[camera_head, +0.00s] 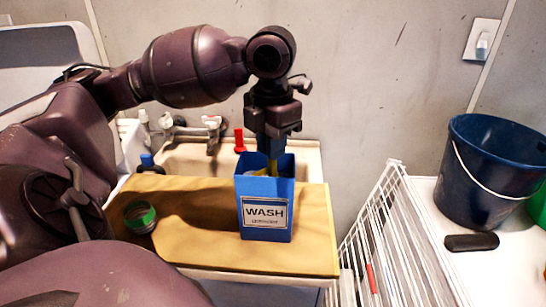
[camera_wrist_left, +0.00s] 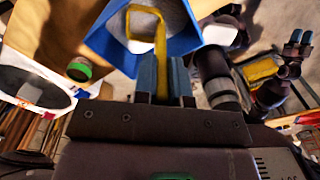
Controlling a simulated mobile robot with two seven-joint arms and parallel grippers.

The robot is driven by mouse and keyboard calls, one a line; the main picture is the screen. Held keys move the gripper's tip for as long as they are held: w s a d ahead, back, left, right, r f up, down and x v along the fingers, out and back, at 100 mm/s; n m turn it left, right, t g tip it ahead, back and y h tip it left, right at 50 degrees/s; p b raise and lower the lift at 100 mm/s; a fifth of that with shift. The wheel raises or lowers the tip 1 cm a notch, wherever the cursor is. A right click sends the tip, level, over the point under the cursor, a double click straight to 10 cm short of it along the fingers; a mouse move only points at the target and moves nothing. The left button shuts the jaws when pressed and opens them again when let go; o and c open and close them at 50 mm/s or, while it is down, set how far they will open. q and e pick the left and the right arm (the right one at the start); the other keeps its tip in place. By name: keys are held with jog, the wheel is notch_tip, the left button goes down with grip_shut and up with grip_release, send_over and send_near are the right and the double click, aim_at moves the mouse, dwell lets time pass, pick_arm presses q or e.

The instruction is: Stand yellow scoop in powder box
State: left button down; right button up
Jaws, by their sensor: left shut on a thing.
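The blue powder box (camera_head: 266,232) stands upright on the board, labelled WASH. My left gripper (camera_head: 271,150) is directly above its open top, fingers pointing down. It is shut on the yellow scoop (camera_head: 273,167), which reaches down into the box mouth. In the left wrist view, the scoop's yellow stem (camera_wrist_left: 160,42) runs between my left fingers (camera_wrist_left: 163,78) and bends over pale powder inside the box (camera_wrist_left: 102,40). Two small blue fingers of what looks like my right gripper (camera_wrist_left: 300,38) show at the right edge of that view.
The box stands on a tan board (camera_head: 310,225) in front of a sink (camera_head: 306,158). A jar with a green band (camera_head: 140,214) is left of the box. A white wire rack (camera_head: 385,235) and a dark blue bucket (camera_head: 487,170) are to the right.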

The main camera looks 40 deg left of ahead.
pick_arm(q)
notch_tip(320, 180, down, 3)
jog(key=shift+r, duration=0.15)
jog(key=c, duration=1.2)
grip_release()
